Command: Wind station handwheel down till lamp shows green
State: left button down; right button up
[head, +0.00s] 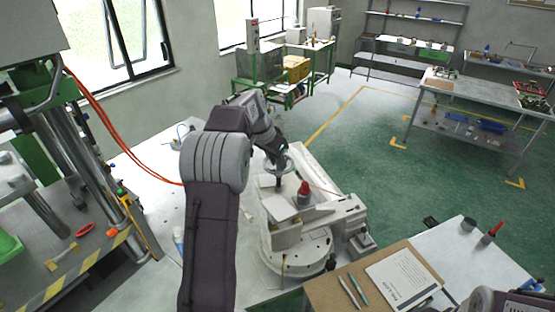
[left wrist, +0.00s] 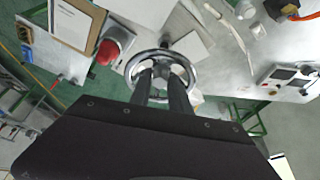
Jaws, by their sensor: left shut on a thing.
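The station handwheel (head: 272,168) is a silver ring on a post at the back of the pale wax station (head: 290,240). In the left wrist view the handwheel (left wrist: 133,68) lies under my fingers, its spokes and hub partly hidden by them. My left gripper (head: 281,156) is at the handwheel; its two dark fingers (left wrist: 160,75) reach over the near rim towards the hub, shut on the wheel. A red-topped fitting (head: 304,188) stands in front of the wheel; it also shows in the wrist view (left wrist: 108,50). I cannot tell whether it is the lamp. I see no green light.
A clipboard with paper and pens (head: 395,278) lies on the front right worktop. A press with steel columns (head: 70,150) stands at the left, with orange hoses (head: 105,125) running over the bench. Green floor (head: 400,180) is open at the right.

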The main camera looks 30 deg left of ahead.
pick_arm(q)
jog(key=m+h+p, duration=0.1)
jog(key=m, duration=0.1)
jog(key=m+g+p, duration=0.1)
jog(key=m, duration=0.2)
jog(key=shift+w+a+r+m+h, duration=0.1)
jog(key=shift+w+a+m+h, duration=0.05)
jog(key=shift+m+h, duration=0.2)
jog(key=shift+m+g+h+p, duration=0.3)
jog(key=shift+m+h+p, duration=0.15)
jog(key=shift+m, duration=0.7)
jog(key=shift+m+g, duration=0.5)
jog(key=shift+m, duration=0.8)
jog(key=shift+m+h, duration=0.3)
jog(key=c, duration=1.2)
grip_release()
jog(key=shift+w, duration=0.1)
